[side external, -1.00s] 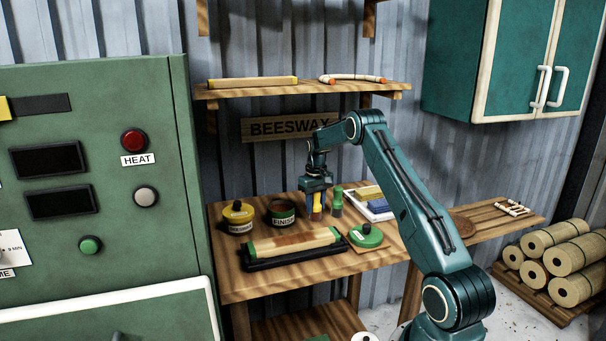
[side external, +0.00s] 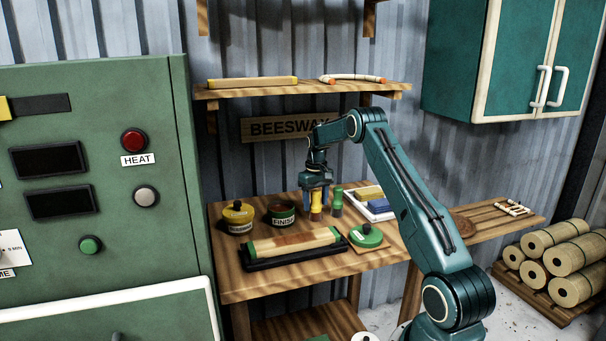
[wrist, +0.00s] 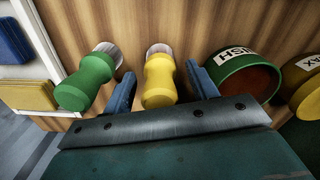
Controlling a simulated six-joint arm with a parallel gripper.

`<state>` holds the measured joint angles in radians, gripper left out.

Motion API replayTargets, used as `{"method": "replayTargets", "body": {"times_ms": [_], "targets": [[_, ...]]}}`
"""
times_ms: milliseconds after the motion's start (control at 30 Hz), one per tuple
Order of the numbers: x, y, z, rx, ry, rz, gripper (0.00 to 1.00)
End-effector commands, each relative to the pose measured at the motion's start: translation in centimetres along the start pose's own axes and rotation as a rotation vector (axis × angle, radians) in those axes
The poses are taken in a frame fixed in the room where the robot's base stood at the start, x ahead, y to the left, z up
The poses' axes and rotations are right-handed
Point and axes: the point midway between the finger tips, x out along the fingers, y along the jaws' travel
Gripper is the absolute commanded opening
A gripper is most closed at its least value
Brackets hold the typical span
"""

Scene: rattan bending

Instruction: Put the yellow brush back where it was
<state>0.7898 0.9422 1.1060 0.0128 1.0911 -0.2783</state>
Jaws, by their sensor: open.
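The yellow brush (side external: 316,207) stands upright on the wooden bench, bristles down, beside the green brush (side external: 337,203). In the wrist view the yellow brush (wrist: 159,82) is between the two blue fingers of my gripper (wrist: 161,88), with a gap on each side. My gripper (side external: 316,198) is open and sits over the top of the yellow brush. The green brush (wrist: 90,80) stands outside the left finger in the wrist view.
The open FINISH tin (side external: 281,213) stands close on the left, with a yellow-lidded tin (side external: 238,215) beyond it. A white tray (side external: 379,215) of blocks is behind right.

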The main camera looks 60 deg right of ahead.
Motion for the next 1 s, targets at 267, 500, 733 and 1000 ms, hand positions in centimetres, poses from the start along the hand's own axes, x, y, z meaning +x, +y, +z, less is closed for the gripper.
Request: {"method": "replayTargets", "body": {"times_ms": [267, 500, 733, 1000], "targets": [[-4.2, 0.0, -0.1, 0.0, 0.004, 0.001, 0.58], [-8.0, 0.0, -0.1, -0.001, 0.004, 0.001, 0.58], [-10.2, 0.0, 0.0, -0.001, 0.001, 0.0, 0.58], [-10.8, 0.0, 0.0, -0.001, 0.001, 0.0, 0.58]]}}
